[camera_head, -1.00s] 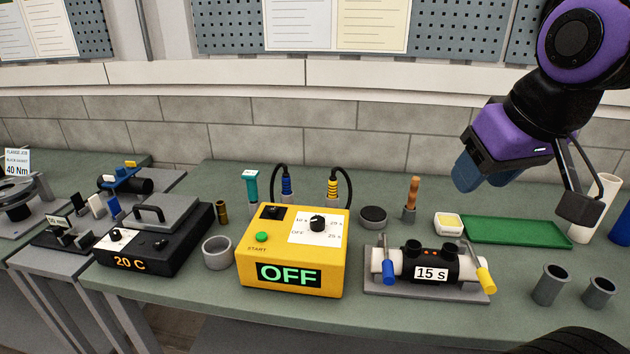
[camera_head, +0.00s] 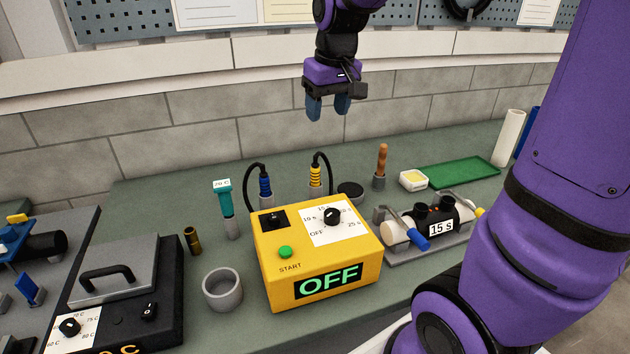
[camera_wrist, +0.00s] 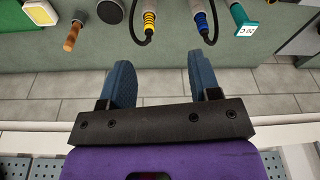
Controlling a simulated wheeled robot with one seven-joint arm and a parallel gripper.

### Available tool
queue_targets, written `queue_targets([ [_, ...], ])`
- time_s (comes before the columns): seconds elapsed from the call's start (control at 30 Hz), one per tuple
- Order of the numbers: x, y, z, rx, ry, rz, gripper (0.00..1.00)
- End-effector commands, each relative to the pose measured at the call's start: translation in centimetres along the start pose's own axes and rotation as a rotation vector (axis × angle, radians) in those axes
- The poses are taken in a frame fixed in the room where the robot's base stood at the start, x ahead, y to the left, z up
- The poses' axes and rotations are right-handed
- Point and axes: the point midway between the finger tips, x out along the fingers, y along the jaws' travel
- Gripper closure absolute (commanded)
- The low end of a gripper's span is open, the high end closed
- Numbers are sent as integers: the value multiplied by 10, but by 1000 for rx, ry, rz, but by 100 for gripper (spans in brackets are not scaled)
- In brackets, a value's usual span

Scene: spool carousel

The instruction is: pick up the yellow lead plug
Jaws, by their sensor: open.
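The yellow lead plug (camera_head: 315,177) stands upright behind the yellow control box (camera_head: 283,245), with a black cable looping from its top. In the wrist view the yellow lead plug (camera_wrist: 149,22) shows near the top edge, ahead of the fingers. The similar blue lead plug (camera_head: 265,186) stands to its left in the head view; it also shows in the wrist view (camera_wrist: 201,22). My gripper (camera_head: 328,108) is open and empty, fingers down, above and behind the yellow plug and apart from it. My gripper's blue fingers (camera_wrist: 160,85) show wide apart in the wrist view.
A teal-handled tool (camera_head: 223,200) stands left of the blue plug. A dark round puck (camera_head: 350,191) and a wooden-handled tool (camera_head: 382,162) stand to the right. The clamp fixture marked 15 s (camera_head: 415,245) lies farther right. The wall runs behind the bench.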

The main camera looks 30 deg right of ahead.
Motion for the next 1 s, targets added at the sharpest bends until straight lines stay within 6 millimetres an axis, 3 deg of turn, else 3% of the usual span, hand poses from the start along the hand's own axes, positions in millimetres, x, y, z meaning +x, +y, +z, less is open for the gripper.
queue_targets([
  [0.3,76,26,-62,3,-112,-1,43],
  [0.5,120,40,-86,1,-165,-3,43],
  [0.73,145,48,-96,2,-191,-4,43],
  [1.0,181,48,-89,1,-197,-5,43],
])
